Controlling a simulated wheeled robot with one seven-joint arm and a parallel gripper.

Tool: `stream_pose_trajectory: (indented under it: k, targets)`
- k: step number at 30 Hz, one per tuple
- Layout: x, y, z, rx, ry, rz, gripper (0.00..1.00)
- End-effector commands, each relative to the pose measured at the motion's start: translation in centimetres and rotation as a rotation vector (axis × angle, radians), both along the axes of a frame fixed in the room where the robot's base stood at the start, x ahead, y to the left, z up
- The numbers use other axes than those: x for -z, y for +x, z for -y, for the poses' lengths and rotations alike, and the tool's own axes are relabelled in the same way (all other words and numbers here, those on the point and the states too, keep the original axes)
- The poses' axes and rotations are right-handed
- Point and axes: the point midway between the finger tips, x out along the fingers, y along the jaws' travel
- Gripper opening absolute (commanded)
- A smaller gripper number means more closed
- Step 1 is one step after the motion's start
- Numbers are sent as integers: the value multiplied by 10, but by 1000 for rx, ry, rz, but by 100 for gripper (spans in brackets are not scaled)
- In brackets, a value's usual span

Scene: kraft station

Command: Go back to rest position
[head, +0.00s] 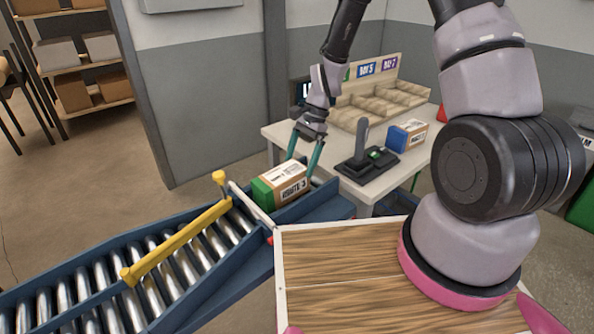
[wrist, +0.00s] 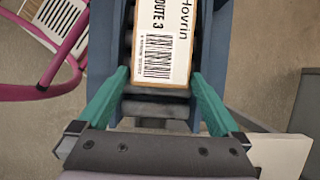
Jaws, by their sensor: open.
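My gripper (head: 307,152) is open, with its two green fingers pointing down over the end of the roller conveyor. A brown box with a green end and a white "Route 3" label (head: 286,186) sits on the conveyor at the fingers. In the wrist view the box (wrist: 163,45) lies ahead of and partly between the green fingertips of my gripper (wrist: 158,95). A gap shows between the box and each finger there. The far end of the box is cut off by the top of the wrist view.
The blue roller conveyor (head: 190,310) has a yellow bar (head: 178,243) across it. A white table (head: 357,190) behind holds a scanner on a black stand (head: 366,163), a blue-ended box (head: 407,136) and a sorting rack (head: 385,100). Shelves (head: 75,60) stand far left.

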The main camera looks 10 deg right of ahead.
Motion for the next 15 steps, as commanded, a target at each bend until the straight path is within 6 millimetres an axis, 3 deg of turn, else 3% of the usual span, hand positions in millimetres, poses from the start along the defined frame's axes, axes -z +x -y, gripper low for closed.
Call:
stream_pose_trajectory:
  k: [6, 15]
  targets:
    - [-42, 10, 14, 1, 0, 5, 100]
    - [-75, 17, 25, -7, 0, 18, 100]
